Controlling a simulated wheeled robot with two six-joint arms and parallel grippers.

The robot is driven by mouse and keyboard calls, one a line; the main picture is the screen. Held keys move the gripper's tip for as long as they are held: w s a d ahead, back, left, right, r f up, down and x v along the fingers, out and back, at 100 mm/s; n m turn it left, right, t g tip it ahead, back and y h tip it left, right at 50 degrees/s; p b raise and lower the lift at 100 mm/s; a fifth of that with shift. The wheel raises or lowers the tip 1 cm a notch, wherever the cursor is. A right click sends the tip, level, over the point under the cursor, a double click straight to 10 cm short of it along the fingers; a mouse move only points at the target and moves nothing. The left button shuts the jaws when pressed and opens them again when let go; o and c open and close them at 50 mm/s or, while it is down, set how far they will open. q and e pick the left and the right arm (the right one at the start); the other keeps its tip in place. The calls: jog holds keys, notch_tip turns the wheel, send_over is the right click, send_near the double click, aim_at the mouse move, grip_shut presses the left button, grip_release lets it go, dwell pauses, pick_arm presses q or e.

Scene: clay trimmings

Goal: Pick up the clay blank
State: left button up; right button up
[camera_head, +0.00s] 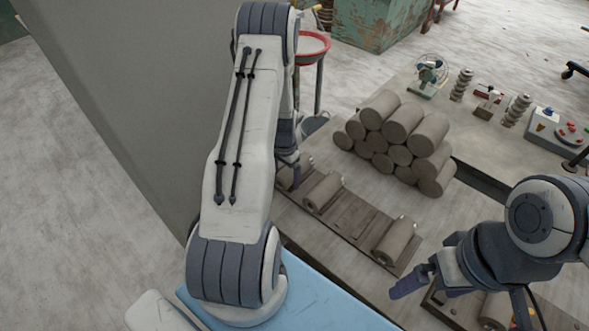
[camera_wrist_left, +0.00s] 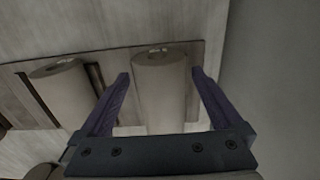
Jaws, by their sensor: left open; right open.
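Grey-brown clay blanks, short cylinders, lie on a wooden slatted rack; one (camera_head: 323,191) is near the middle and another (camera_head: 394,240) is at the near end. In the left wrist view, a clay blank (camera_wrist_left: 160,95) lies between the open purple fingers of my left gripper (camera_wrist_left: 160,76), with gaps at both sides. A second blank (camera_wrist_left: 62,92) lies to its left, outside the fingers. In the head view, my left arm mostly hides its gripper at the rack's far end. My right gripper (camera_head: 408,285) is open and empty, near the rack's near end.
A pile of clay cylinders (camera_head: 402,124) stands behind the rack (camera_head: 350,215). Small tools and a fan (camera_head: 431,73) are on the table at the far right. A grey wall or panel (camera_head: 150,90) stands close on the left.

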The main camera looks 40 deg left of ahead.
pick_arm(q)
grip_shut()
jog(key=shift+r, duration=0.15)
